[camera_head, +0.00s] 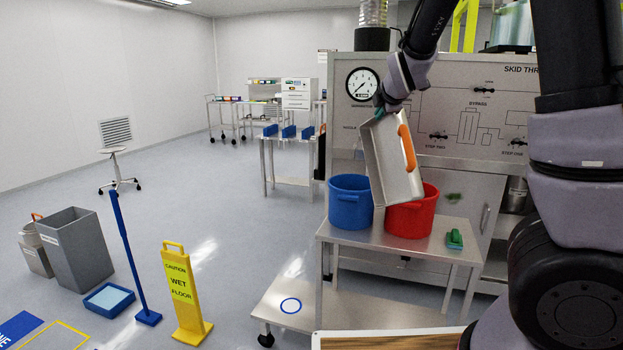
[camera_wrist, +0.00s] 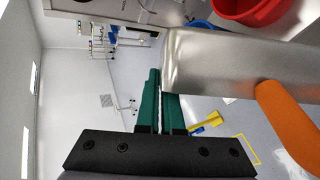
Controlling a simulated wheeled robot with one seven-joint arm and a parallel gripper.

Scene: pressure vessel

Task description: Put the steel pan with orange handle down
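The steel pan with orange handle (camera_head: 384,165) hangs tilted in the air in the head view, in front of the blue and red buckets. Its orange handle (camera_head: 407,148) faces right. My gripper (camera_head: 379,112) is at the pan's upper edge and is shut on it. In the wrist view, the teal fingers of my gripper (camera_wrist: 160,98) are close together at the pan's edge. There the steel pan (camera_wrist: 225,68) fills the upper right, with its orange handle (camera_wrist: 287,115) at the right.
A blue bucket (camera_head: 350,204) and a red bucket (camera_head: 412,219) stand on a steel cart (camera_head: 345,238) with a green brush (camera_head: 455,239). A yellow wet-floor sign (camera_head: 182,290) stands left.

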